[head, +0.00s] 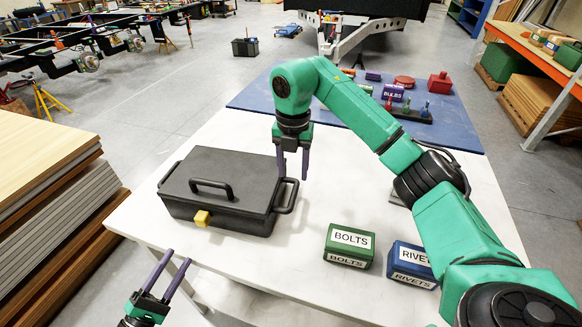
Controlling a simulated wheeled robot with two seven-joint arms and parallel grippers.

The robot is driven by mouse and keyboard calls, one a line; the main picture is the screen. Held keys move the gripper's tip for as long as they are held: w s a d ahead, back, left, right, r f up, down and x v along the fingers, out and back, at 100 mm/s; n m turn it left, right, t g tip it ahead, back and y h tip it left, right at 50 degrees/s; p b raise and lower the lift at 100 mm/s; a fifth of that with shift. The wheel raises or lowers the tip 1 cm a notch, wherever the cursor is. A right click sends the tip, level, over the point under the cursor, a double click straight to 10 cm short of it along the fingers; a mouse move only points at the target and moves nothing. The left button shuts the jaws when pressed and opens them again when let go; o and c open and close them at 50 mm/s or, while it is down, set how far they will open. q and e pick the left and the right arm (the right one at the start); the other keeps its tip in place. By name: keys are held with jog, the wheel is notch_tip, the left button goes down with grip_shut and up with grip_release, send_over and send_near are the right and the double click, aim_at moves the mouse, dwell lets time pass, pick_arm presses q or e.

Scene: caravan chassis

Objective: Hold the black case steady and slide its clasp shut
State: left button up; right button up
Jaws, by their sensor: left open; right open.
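The black case (232,187) lies on the white table with its lid down. It has a handle on the lid and a side handle at each end. Its yellow clasp (202,218) is on the front face; I cannot tell whether it is engaged. My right gripper (293,177) is open and points down at the right end of the case, close to the right side handle (287,197); I cannot tell whether it touches the handle. My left gripper (168,273) is open and empty, low in front of the table's near left edge, apart from the case.
A green BOLTS box (348,246) and a blue RIVETS box (411,265) stand to the right on the white table (262,283). A blue mat (255,98) behind holds a purple BULBS box (393,92) and other items. Stacked boards (50,190) stand at the left.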

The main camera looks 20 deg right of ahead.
notch_tip(320, 180, down, 14)
jog(key=shift+f, duration=0.2)
grip_shut()
dwell(1.9)
dwell(0.4)
pick_arm(q)
jog(key=shift+w+a+r+g, duration=0.1)
jog(key=shift+g, duration=0.2)
jog(key=c, duration=0.5)
jog(key=w+a+r+m, duration=0.1)
jog(key=a+m, duration=0.1)
jog(key=w+a+r+m+g+y, duration=0.1)
jog(key=a+m, duration=0.1)
jog(key=w+a+r+m+g+y, duration=0.1)
jog(key=a+m, duration=0.1)
jog(key=shift+w+a+r, duration=0.15)
jog(key=shift+w+a, duration=0.1)
grip_shut()
